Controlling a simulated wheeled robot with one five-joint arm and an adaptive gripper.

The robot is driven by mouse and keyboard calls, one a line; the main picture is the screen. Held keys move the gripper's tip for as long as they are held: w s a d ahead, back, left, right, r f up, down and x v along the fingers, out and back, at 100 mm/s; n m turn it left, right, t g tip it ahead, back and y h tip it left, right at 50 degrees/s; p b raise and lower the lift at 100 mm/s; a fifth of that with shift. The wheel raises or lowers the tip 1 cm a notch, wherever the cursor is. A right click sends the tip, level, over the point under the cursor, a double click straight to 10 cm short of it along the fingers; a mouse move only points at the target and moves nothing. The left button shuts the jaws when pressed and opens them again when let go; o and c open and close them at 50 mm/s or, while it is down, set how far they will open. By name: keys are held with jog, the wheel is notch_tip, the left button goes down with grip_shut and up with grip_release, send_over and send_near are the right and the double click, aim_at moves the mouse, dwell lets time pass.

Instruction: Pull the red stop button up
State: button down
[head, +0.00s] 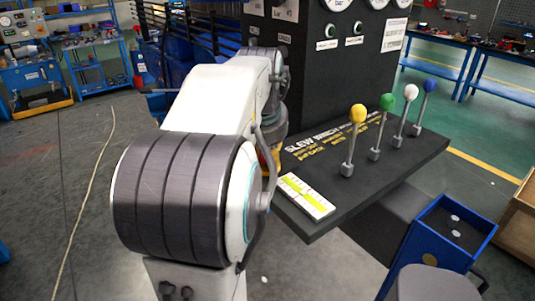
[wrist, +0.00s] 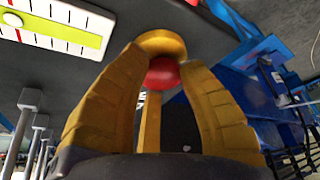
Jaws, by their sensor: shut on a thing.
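The red stop button (wrist: 162,75) shows in the wrist view as a round red knob under a yellow collar (wrist: 160,42) on the dark panel. My gripper (wrist: 163,68) has its yellow fingers closed around the red knob, with their tips at the collar. One finger is on the left, one on the right and one behind. In the head view the button is hidden behind my arm, and only a bit of yellow (head: 270,158) shows by the console's left edge. I cannot tell how far the button stands out.
The dark console shelf (head: 400,160) carries levers with yellow (head: 358,113), green (head: 387,102), white (head: 411,92) and blue (head: 430,85) knobs, right of my arm. A white and yellow-green gauge plate (head: 305,196) lies near its front left corner. A blue bin (head: 450,235) stands at right.

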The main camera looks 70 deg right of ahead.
jog(key=shift+r+p, duration=0.85)
jog(key=shift+r, duration=0.2)
jog(key=c, duration=0.7)
grip_release()
jog(key=shift+d+f, duration=0.1)
jog(key=shift+f, duration=0.05)
jog(key=v, duration=1.2)
jog(key=shift+d, duration=0.1)
